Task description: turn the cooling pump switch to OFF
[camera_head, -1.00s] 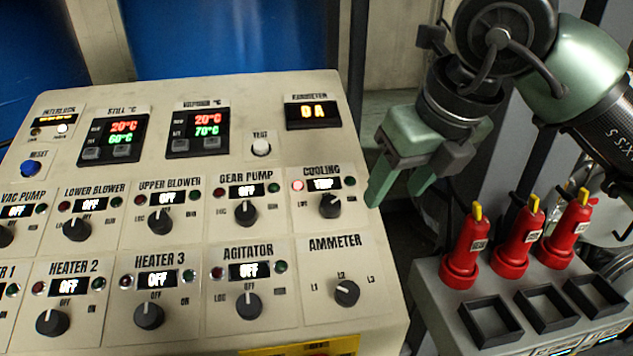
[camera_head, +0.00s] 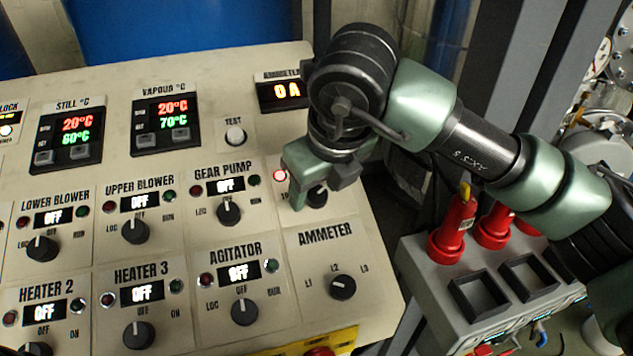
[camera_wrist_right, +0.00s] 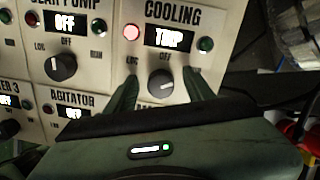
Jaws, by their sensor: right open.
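The cooling pump switch is a black rotary knob (camera_wrist_right: 161,84) under the COOLING label in the right wrist view. Its display (camera_wrist_right: 170,37) reads TRIP, with a lit red lamp (camera_wrist_right: 132,31) on its left and a dark green lamp on its right. In the head view the knob (camera_head: 317,197) is partly hidden behind my right gripper (camera_head: 318,192). My right gripper (camera_wrist_right: 158,88) is open, with one finger to the left of the knob and one to the right. I cannot tell whether they touch it. My left gripper is not in view.
The GEAR PUMP knob (camera_head: 228,211) is left of the gripper, and the AMMETER knob (camera_head: 342,287) is below it. The AGITATOR knob (camera_head: 244,312) is at lower left.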

